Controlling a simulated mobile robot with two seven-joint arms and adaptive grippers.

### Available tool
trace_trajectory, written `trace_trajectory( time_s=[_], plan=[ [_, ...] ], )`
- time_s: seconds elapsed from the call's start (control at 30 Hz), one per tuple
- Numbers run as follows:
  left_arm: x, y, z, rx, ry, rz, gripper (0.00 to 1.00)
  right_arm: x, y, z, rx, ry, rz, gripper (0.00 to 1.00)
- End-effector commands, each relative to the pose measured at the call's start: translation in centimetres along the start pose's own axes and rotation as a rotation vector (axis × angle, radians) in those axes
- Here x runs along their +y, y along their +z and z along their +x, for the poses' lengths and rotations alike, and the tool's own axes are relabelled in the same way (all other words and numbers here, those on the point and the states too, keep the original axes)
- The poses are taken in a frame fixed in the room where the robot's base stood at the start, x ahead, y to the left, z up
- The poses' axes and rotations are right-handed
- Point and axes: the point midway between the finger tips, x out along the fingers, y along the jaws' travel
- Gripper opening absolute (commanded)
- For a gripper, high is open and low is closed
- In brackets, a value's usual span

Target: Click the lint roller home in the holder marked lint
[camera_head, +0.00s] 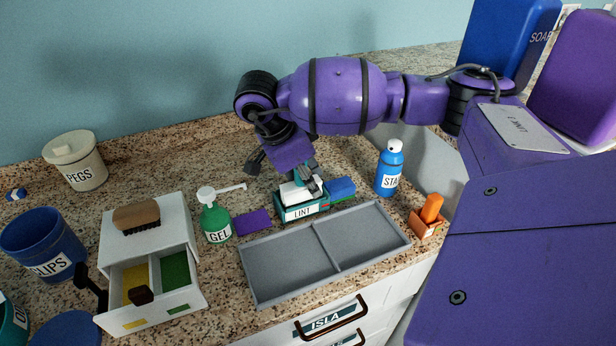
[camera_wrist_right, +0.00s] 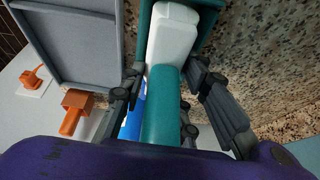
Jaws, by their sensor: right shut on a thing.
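My right gripper (camera_head: 286,172) reaches in from the right and is shut on the lint roller's teal handle (camera_wrist_right: 163,108). The roller's white head (camera_wrist_right: 174,32) points away from the gripper in the wrist view. In the head view the white head (camera_head: 292,192) sits at the teal holder marked LINT (camera_head: 301,211), partly covered by my fingers. The holder's wall shows beside the roller in the wrist view (camera_wrist_right: 146,25). I cannot tell whether the roller is fully seated. My left gripper is not in view.
A grey divided tray (camera_head: 290,262) lies in front of the holder. A blue block (camera_head: 341,187) and a blue STA bottle (camera_head: 389,172) stand to the right, a purple pad (camera_head: 252,222) and green GEL pump (camera_head: 214,220) to the left. A white open-drawer box (camera_head: 150,245) stands further left.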

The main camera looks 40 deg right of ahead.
Motion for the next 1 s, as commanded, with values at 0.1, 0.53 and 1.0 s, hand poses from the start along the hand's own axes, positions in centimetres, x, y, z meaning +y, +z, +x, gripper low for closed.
trace_trajectory(
  time_s=[0.1,0.53,1.0],
  plan=[
    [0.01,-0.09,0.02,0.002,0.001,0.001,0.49,0.04,0.10,0.24,0.000,0.002,0.000,0.01],
    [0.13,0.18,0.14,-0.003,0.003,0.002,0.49,0.06,0.31,0.74,0.000,0.004,-0.001,0.01],
    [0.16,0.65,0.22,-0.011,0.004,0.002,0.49,0.15,0.49,1.19,0.000,0.008,-0.002,0.42]
  ],
)
